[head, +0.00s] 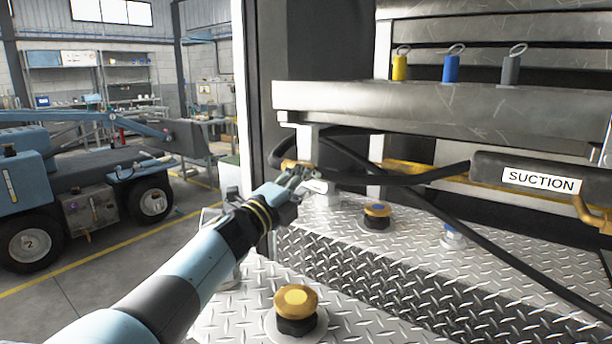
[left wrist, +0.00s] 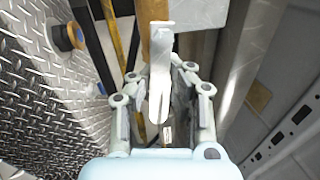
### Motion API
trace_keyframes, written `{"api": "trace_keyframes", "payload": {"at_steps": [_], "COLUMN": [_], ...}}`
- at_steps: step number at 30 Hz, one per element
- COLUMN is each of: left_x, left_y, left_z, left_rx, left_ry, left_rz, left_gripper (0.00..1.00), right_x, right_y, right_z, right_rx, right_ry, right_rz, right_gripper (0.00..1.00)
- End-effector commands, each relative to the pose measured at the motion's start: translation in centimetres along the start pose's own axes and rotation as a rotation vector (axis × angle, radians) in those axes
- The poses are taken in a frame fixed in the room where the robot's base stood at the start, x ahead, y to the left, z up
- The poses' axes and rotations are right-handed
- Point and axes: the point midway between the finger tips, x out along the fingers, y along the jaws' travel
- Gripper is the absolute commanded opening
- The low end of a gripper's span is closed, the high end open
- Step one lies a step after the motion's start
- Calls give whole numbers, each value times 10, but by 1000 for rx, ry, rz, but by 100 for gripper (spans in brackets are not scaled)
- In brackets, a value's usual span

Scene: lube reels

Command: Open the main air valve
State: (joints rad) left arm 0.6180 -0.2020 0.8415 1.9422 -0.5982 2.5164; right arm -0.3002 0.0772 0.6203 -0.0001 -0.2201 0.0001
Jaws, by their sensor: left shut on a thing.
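The main air valve shows in the head view as a small brass body (head: 289,165) under the left end of the steel beam, with a pale lever (head: 317,187) beside my fingers. In the left wrist view the pale flat lever (left wrist: 161,50) runs down from a brass pipe (left wrist: 153,12) into the space between my fingers. My left gripper (head: 303,177) is at the lever, its fingers on either side and shut on it. The contact itself is partly hidden. My right gripper is in neither view.
Brass-capped fittings (head: 296,299) (head: 377,210) stand on the diamond-plate deck (head: 350,262). A pipe labelled SUCTION (head: 540,180) lies at the right. Yellow, blue and grey tags (head: 451,68) stand above the beam.

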Motion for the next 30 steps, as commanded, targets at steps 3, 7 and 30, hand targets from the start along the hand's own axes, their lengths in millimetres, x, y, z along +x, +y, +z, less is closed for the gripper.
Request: {"api": "trace_keyframes", "payload": {"at_steps": [3,7,30], "left_x": [-4,-4,-2], "left_y": [5,4,2], "left_z": [0,0,0], "left_rx": [-57,-96,-126], "left_ry": [-12,-21,-27], "left_rz": [14,15,12], "left_gripper": [0,0,32], "right_x": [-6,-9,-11], "right_y": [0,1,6], "right_z": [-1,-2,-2], "right_rx": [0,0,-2], "right_ry": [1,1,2], "right_rz": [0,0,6], "right_gripper": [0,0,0]}}
